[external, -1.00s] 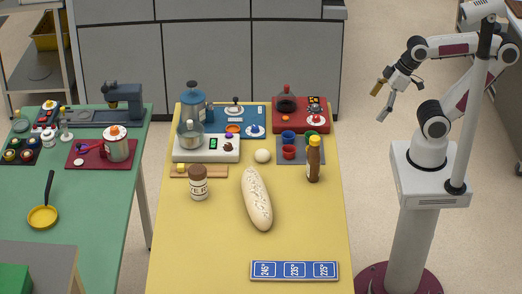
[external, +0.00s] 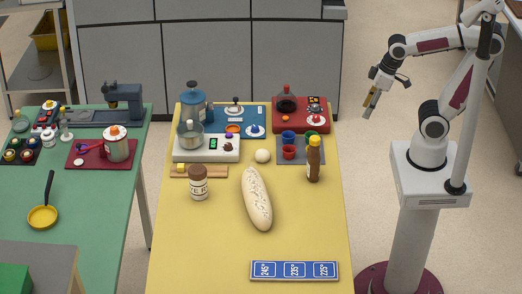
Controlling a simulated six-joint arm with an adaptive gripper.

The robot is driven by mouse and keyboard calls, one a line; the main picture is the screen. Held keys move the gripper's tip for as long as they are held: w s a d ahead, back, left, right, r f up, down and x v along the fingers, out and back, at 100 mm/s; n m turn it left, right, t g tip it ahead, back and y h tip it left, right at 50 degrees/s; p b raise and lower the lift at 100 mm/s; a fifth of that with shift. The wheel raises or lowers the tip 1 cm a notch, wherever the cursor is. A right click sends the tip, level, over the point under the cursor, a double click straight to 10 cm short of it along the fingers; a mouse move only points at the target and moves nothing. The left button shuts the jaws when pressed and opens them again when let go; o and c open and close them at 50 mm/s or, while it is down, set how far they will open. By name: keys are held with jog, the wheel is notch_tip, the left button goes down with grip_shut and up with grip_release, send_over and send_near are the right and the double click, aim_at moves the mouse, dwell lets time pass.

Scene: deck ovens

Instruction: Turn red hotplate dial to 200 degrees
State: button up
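The red hotplate (external: 290,127) sits at the far right corner of the yellow table, with a dark flask (external: 286,104) on it. Its dial (external: 316,119), a red knob on a pale disc, is at its right front, below a small black display (external: 314,101). The pointer and reading are too small to make out. My gripper (external: 369,104) hangs in the air right of the red hotplate, apart from the dial and pointing down. Its fingers overlap in this view, so I cannot tell whether they are open. I see nothing held.
A blue hotplate (external: 263,111) and a white hotplate (external: 207,156) stand to the left. A grey tray (external: 318,157) with cups and a brown bottle (external: 314,165) stand in front of the red one. A loaf (external: 257,200) and blue number plate (external: 294,279) lie nearer.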

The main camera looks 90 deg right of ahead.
jog(key=w+d+f+m+g, duration=0.2)
jog(key=w+d+f+m, duration=0.15)
jog(key=w+d, duration=0.35)
jog(key=m+g, duration=0.2)
jog(key=m, duration=0.1)
send_over(316, 116)
jog(key=s, duration=0.2)
jog(key=shift+y, duration=0.4)
jog(key=f, duration=0.8)
jog(key=shift+w+a+f, duration=0.2)
jog(key=shift+a+f, duration=0.15)
jog(key=shift+f, duration=0.05)
jog(key=shift+w+d+r+m, duration=0.35)
jog(key=shift+w+d+r, duration=0.1)
jog(key=shift+w+r, duration=0.25)
jog(key=shift+f, duration=0.1)
jog(key=shift+f, duration=3.9)
jog(key=c, duration=1.1)
